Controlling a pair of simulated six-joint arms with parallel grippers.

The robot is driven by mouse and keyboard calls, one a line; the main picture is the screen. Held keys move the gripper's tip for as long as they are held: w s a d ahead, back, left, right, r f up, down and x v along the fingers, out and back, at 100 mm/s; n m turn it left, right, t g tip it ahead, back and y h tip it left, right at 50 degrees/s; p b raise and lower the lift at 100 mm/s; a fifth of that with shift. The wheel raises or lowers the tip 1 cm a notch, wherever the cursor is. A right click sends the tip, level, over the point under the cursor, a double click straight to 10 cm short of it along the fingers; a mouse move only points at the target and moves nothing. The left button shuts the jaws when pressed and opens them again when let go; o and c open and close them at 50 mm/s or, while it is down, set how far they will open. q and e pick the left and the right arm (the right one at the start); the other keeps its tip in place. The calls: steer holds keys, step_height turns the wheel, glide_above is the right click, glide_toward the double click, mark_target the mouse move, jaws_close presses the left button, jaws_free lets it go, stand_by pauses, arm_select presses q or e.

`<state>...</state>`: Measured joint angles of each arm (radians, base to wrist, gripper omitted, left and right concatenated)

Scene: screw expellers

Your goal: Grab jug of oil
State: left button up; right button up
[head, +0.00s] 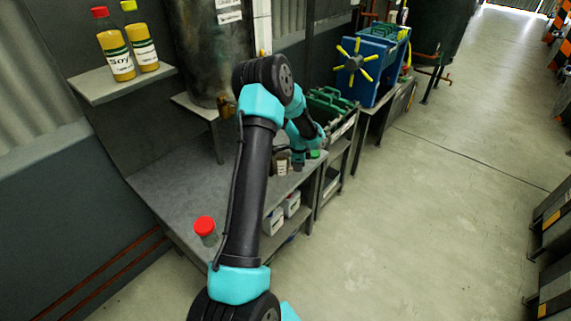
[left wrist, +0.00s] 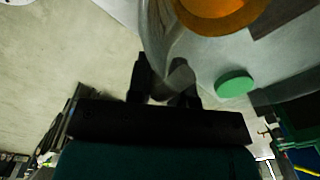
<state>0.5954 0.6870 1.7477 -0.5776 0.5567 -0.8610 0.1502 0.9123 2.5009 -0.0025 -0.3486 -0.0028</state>
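In the left wrist view, a clear glass jug (left wrist: 152,22) with orange oil (left wrist: 222,14) in it stands at the top, cut off by the picture edge. The two fingers of my left gripper (left wrist: 163,80) are apart, with what looks like the jug's curved handle reaching down between them. I cannot tell whether they touch it. In the head view my left gripper (head: 290,166) is low over the far right end of the grey bench (head: 180,185), and the arm hides most of the jug. My right gripper is not in view.
A green lid (left wrist: 235,83) lies beside the jug; it also shows in the head view (head: 315,154). A red-capped jar (head: 205,230) stands at the bench's near end. Two oil bottles (head: 118,55) (head: 142,48) stand on an upper shelf (head: 125,82).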

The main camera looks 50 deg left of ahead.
arm_select(q)
jaws_close()
steer(key=shift+r, duration=0.2)
stand_by(0.3)
steer(key=shift+r, duration=1.45)
steer(key=shift+s+d+r, duration=0.15)
steer(key=shift+s+d, duration=0.05)
steer(key=s+d+r, duration=0.1)
steer(key=s+d, duration=0.8)
steer(key=d, duration=0.3)
steer(key=shift+s+r, duration=0.2)
steer(key=shift+s, duration=0.15)
